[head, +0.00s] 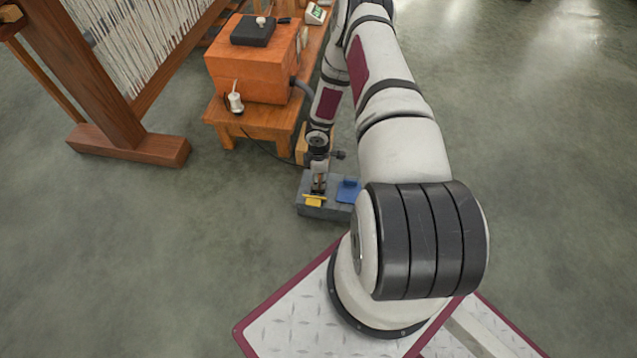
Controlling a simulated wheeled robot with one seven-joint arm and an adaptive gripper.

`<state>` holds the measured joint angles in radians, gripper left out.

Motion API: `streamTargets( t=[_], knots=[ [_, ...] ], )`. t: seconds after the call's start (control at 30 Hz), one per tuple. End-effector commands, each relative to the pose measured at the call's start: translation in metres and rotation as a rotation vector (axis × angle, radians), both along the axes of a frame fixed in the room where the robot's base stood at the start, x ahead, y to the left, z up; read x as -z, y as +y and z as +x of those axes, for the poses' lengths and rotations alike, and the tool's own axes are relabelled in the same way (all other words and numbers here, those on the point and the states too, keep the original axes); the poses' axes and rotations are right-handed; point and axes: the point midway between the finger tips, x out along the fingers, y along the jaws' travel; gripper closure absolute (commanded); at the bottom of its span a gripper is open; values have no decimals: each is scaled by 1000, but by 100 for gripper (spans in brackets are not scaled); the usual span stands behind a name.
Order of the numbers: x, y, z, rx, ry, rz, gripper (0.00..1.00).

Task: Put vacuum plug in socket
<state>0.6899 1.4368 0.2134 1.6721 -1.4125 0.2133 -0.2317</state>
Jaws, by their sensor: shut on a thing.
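My gripper (319,184) is small and far off at the end of my arm. It points down at a low dark grey block (318,211) on the floor. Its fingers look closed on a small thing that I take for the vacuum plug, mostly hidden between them. The block carries a yellow flap (314,201) just in front of the fingers and a blue flap (348,190) to their right. A thin black cable (268,152) runs from the bench toward the block. I cannot make out a socket opening or whether the plug touches it.
An orange box (254,64) with a grey hose sits on a wooden bench (251,120). A small white object (235,103) is at its front. A wooden loom (125,105) stands at the left. The floor left of the block is clear.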

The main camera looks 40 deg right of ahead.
Motion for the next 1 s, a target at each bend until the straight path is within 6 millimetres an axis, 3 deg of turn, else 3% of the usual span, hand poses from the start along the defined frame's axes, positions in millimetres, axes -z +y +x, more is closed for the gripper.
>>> streamTargets(
  t=[0.1,0.5,0.53,0.6,1.0],
  knots=[
    [18,0,-1,2,2,1,97],
    [22,0,-1,1,1,0,97],
    [22,0,-1,1,1,0,65],
    [21,0,-1,1,1,0,49],
    [18,0,-1,2,1,0,49]
  ],
)
